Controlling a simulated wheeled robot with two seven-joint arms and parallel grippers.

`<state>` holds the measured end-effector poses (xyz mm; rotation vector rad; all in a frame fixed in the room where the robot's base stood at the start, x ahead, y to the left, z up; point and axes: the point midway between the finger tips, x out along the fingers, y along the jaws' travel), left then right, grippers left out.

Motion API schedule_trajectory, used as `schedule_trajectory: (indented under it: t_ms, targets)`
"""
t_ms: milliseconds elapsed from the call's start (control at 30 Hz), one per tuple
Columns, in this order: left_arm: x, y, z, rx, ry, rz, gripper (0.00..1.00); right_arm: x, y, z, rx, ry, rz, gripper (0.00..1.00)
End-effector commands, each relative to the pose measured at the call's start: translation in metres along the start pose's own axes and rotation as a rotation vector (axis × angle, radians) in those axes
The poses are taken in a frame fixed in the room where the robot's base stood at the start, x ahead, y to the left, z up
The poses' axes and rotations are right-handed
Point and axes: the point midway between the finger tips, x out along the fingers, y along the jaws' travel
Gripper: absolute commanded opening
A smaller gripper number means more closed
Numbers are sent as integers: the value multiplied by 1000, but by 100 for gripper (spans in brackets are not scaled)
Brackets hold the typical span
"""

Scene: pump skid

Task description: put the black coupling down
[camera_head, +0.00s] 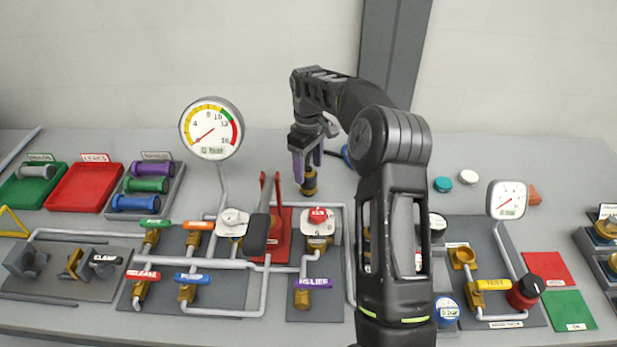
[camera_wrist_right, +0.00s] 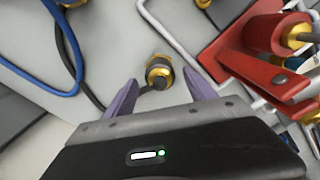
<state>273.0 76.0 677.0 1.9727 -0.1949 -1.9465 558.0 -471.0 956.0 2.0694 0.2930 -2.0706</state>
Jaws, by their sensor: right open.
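The black coupling (camera_head: 309,184), a short black piece with brass bands, stands on the grey bench behind the red pump frame. It also shows in the right wrist view (camera_wrist_right: 158,71), with a dark hose beside it. My right gripper (camera_head: 308,167) is just above the coupling, its purple fingers pointing down. In the right wrist view the fingers (camera_wrist_right: 160,84) are spread apart to either side of the coupling, with visible gaps. My left gripper is not in view.
The red pump frame (camera_head: 277,235) with its lever is close in front of the coupling. A blue hose (camera_wrist_right: 72,55) lies to its left in the wrist view. The tall pressure gauge (camera_head: 211,128) stands to the left, with pipes and valves across the front.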

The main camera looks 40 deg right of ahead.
Motion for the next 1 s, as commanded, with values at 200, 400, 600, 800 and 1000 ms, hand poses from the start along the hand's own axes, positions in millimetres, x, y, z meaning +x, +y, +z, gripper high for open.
schedule_trajectory:
  t_ms: [200, 400, 600, 800, 1000]
  targets:
    - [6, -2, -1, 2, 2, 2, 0, -46, 0, -1, 1, 4, 2, 64]
    - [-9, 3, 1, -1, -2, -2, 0, -75, 0, 0, 0, 1, 0, 64]
    - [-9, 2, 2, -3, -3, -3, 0, -77, 0, 0, 0, 0, -1, 64]
    - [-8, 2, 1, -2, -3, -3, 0, -77, 0, 0, 0, 0, -1, 64]
    - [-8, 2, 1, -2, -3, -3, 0, -77, 0, 0, 0, 0, -1, 64]
